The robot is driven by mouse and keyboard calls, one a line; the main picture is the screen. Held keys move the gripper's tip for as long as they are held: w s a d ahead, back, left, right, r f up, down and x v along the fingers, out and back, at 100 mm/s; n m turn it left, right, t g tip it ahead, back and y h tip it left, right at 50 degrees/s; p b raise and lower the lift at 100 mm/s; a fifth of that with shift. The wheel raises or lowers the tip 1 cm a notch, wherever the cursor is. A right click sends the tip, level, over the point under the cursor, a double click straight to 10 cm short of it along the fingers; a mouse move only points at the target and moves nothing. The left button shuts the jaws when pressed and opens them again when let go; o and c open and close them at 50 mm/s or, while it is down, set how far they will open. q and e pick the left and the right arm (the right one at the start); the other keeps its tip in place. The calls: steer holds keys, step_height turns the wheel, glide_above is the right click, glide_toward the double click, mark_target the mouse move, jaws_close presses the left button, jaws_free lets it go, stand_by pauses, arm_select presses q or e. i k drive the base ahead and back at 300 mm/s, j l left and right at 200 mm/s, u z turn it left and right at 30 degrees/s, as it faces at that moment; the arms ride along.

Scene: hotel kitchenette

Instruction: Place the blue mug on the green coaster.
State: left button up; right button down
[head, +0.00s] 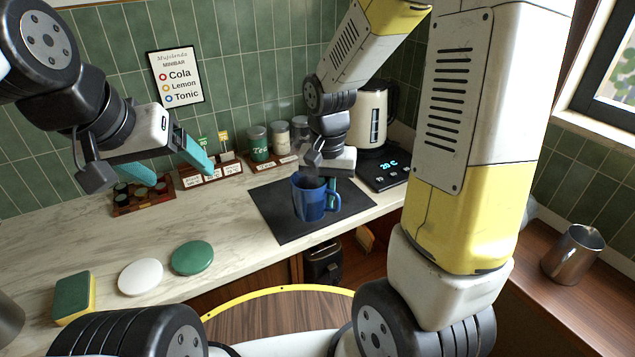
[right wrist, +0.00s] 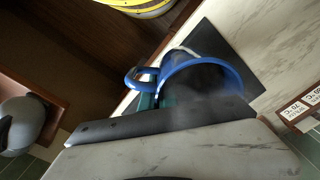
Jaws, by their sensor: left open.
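The blue mug (head: 309,201) stands upright on a dark mat (head: 272,222) on the counter, its handle to the right. It also shows in the right wrist view (right wrist: 226,78), with faint steam over it. My right gripper (head: 332,184) is at the mug, with teal finger parts by the handle; the mug and gripper body hide whether they close on it. The green coaster (head: 192,258) is a round disc lying bare near the counter's front edge, left of the mug. My left gripper (head: 180,176) is open and empty above the back left of the counter.
A white round coaster (head: 140,277) lies left of the green one, then a green-yellow sponge (head: 75,298). Wooden racks (head: 210,173) and jars (head: 258,144) line the back wall. A kettle (head: 371,116) stands behind the scale (head: 382,169). Counter between mat and green coaster is clear.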

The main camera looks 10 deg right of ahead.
mark_target(200, 253)
steer(key=k+u, duration=0.2)
steer(key=u, duration=0.15)
steer(key=k+j+u, duration=0.15)
steer(key=u, duration=0.15)
